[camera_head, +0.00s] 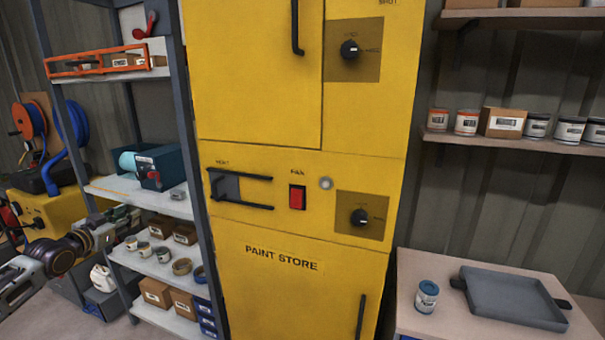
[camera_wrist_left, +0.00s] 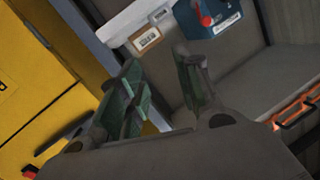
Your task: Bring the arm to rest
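My left arm (camera_head: 60,255) comes in from the left in the head view. Its gripper (camera_head: 122,215) is in front of the grey shelf rack, left of the yellow paint store cabinet (camera_head: 290,220). In the left wrist view the two green-padded fingers of this gripper (camera_wrist_left: 157,80) stand apart with nothing between them. My right arm and gripper are not in view.
The grey rack (camera_head: 185,120) holds a teal bin (camera_head: 160,165), tins and boxes close to my left gripper. On the right, a bench (camera_head: 450,320) bears a tin (camera_head: 427,297) and a dark tray (camera_head: 510,297). A wall shelf (camera_head: 530,143) with several tins is above.

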